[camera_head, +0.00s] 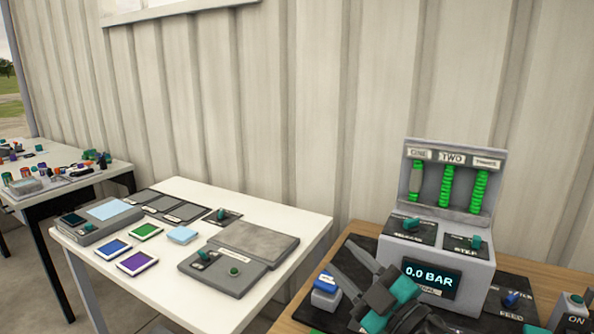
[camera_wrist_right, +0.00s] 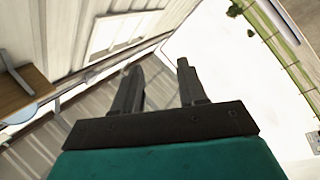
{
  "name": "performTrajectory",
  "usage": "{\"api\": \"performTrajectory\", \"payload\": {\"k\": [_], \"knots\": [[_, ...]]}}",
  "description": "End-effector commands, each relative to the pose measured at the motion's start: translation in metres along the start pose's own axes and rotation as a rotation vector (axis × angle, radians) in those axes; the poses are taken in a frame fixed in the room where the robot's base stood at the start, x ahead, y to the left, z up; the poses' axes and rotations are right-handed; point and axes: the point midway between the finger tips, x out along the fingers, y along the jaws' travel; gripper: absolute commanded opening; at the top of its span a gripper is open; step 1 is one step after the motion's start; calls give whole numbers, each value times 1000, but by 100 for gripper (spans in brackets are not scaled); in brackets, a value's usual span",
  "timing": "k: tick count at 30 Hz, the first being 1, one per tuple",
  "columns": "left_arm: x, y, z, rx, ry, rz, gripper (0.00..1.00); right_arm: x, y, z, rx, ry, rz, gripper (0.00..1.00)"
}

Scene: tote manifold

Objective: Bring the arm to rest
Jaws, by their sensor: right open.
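My right gripper (camera_head: 350,268) is in the lower right of the head view, in front of a grey manifold unit (camera_head: 461,262). Its two dark fingers point up and left and are spread apart with nothing between them. In the right wrist view the gripper (camera_wrist_right: 158,80) also shows open and empty, facing the corrugated wall, a window and bright ground outside. The unit's display (camera_head: 432,277) reads 0.0 BAR, and the gripper's wrist covers part of the unit's lower left. My left gripper is not in view.
A blue-topped button box (camera_head: 326,289) stands close below the right gripper's fingers on a wooden table (camera_head: 366,230). A switch marked FEED (camera_head: 512,299) and an ON box (camera_head: 571,313) lie to the right. A white table (camera_head: 312,225) with panels and coloured cards stands left.

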Motion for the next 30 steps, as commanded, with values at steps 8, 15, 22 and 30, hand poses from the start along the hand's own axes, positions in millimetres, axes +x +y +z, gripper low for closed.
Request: {"api": "performTrajectory", "payload": {"k": [8,15,22,30], "knots": [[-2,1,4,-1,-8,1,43,-95,-8,68,371,-607,275,42],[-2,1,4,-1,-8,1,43,-208,-70,94,618,-1127,191,42],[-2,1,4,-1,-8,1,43,-277,-114,78,754,-1397,36,42],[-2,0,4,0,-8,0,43,-336,-150,44,871,-1602,-163,42]]}}
